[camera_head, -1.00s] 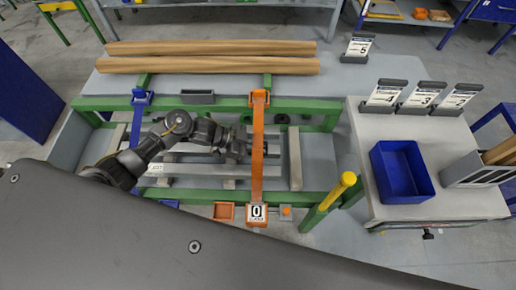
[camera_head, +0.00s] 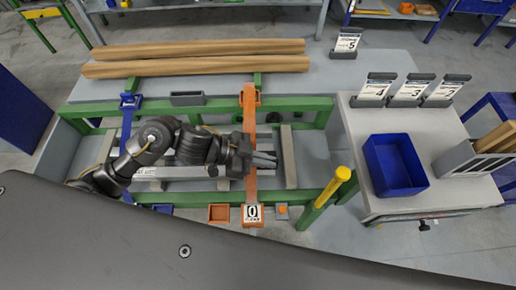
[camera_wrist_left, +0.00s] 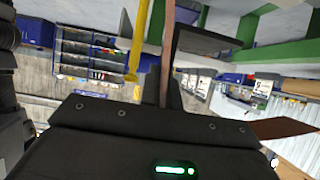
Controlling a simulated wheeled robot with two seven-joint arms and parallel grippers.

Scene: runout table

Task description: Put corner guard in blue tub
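The blue tub (camera_head: 405,188) stands on the grey side table at the right in the head view and looks empty. I cannot make out a corner guard for certain. My right gripper is not in view.
Two long brown beams (camera_head: 195,67) lie on the runout table behind the arm. A yellow-topped post (camera_head: 336,183) stands between my gripper and the side table. Numbered card holders (camera_head: 410,92) line the side table's back, and a grey bin (camera_head: 472,162) stands right of the tub.

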